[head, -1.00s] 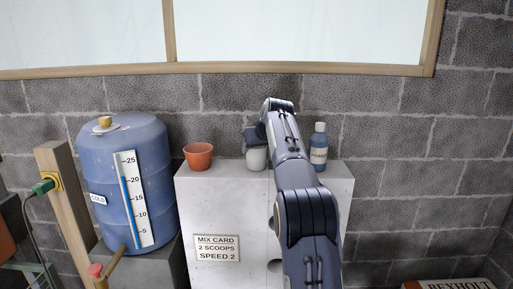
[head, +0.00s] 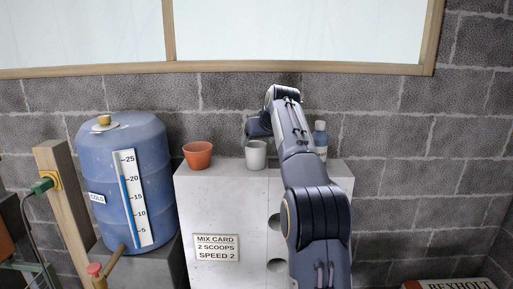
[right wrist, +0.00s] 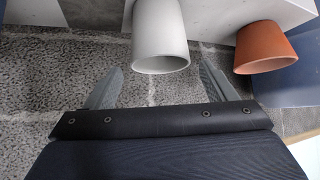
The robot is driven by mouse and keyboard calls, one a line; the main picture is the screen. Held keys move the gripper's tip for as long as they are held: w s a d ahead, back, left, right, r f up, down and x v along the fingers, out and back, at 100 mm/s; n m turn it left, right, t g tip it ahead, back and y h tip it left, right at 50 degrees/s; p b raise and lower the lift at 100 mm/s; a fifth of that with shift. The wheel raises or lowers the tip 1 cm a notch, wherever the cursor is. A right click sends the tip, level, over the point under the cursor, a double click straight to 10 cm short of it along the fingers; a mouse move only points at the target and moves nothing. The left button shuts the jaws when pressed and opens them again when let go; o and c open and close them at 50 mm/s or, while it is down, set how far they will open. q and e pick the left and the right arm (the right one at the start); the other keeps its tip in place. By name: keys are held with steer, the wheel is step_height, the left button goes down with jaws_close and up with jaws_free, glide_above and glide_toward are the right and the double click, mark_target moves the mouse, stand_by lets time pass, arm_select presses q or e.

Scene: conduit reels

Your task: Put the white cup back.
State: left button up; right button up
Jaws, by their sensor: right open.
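The white cup (head: 256,155) stands upright on top of the pale block (head: 222,215), to the right of the orange cup (head: 198,155). My right gripper (head: 258,126) is above and behind the white cup in the head view; its fingertips are hidden there. In the right wrist view, the two fingers of my right gripper (right wrist: 162,68) are spread, with the white cup (right wrist: 159,38) showing beyond and between them. Nothing is held, and the cup seems clear of the fingers. My left gripper is out of view.
A blue bottle (head: 320,140) stands at the block's right end, partly behind my right arm. A blue drum (head: 110,180) with a level scale is at the left. A grey block wall (head: 400,150) rises close behind. The block's front carries a mix card (head: 216,248) and round holes.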

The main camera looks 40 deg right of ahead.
steer(key=v, duration=0.7)
steer(key=shift+s+r, duration=0.25)
steer(key=shift+r, duration=0.05)
steer(key=shift+a, duration=0.1)
steer(key=s+a+f+n+g+y, duration=0.2)
steer(key=s+a+f+y, duration=0.4)
steer(key=s+a+f, duration=2.3)
steer(key=s+a+g, duration=0.1)
steer(key=s, duration=0.2)
steer(key=shift+y, duration=0.3)
steer(key=shift+a+f+b, duration=0.15)
steer(key=shift+b, duration=0.15)
